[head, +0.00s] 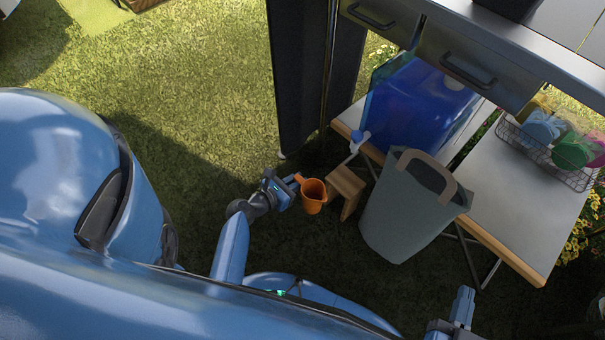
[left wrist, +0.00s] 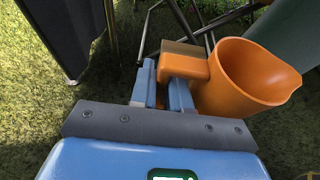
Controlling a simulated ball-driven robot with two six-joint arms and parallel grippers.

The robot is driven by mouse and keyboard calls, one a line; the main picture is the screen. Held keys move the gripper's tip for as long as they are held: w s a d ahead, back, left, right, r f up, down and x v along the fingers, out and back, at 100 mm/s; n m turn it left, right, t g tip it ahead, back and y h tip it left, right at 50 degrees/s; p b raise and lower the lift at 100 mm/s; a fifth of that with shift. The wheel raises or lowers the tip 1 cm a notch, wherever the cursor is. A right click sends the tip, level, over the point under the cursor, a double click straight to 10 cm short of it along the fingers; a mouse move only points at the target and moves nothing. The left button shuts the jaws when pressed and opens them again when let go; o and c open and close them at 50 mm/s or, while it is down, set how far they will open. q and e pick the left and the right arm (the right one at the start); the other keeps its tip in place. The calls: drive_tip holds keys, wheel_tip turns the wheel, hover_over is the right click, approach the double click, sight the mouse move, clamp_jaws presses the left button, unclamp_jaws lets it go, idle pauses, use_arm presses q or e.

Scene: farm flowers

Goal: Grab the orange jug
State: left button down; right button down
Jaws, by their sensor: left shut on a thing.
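The orange jug (head: 313,196) is near the middle of the head view, beside a small wooden stool. My left gripper (head: 292,186) is at the jug's left side, on its handle. In the left wrist view the jug (left wrist: 245,78) opens upward to the right, and its blocky handle lies at the fingers of my left gripper (left wrist: 164,78). These fingers are shut on the handle. I cannot tell whether the jug touches the stool or ground. My right gripper (head: 458,312) shows at the lower right of the head view, apart from the jug; its fingers are unclear.
The wooden stool (head: 347,187) stands just right of the jug. A grey-green basket (head: 395,215) with a tan handle is further right. A blue water container (head: 418,105) sits on a table behind. A wire basket (head: 540,150) holds colourful items. Open grass (head: 205,75) lies left.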

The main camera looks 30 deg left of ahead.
use_arm(q)
drive_tip(key=shift+s+a, duration=0.3)
drive_tip(key=shift+s, duration=0.5)
drive_tip(key=shift+s, duration=0.15)
